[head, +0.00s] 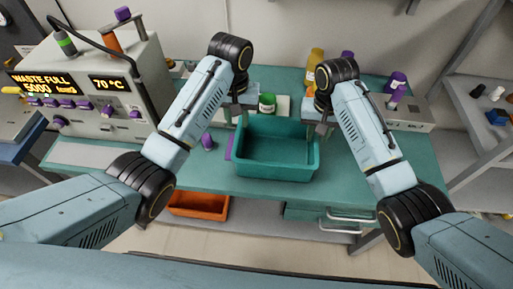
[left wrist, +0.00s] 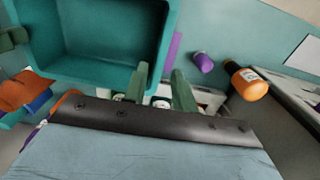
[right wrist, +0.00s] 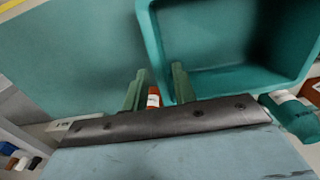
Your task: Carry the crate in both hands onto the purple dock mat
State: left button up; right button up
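The teal crate (head: 276,167) is upright on the workbench, its cavity empty where I can see it. A strip of the purple dock mat (head: 229,147) shows along its left side; the rest is hidden by the crate. My left gripper (head: 236,119) is at the crate's back left corner, and my right gripper (head: 318,127) is at the back right corner. In the left wrist view the fingers (left wrist: 160,80) stand apart around the crate's rim (left wrist: 158,55). In the right wrist view the fingers (right wrist: 158,78) also straddle the rim (right wrist: 150,40), with a gap on the outer side.
A green-labelled jar (head: 267,103) stands behind the crate. The control box (head: 100,90) fills the back left. An orange bin (head: 198,205) is on the shelf below. Bench left of the mat is mostly clear.

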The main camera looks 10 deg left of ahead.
jog(key=shift+r, duration=2.35)
pick_arm(q)
jog(key=shift+a, duration=0.1)
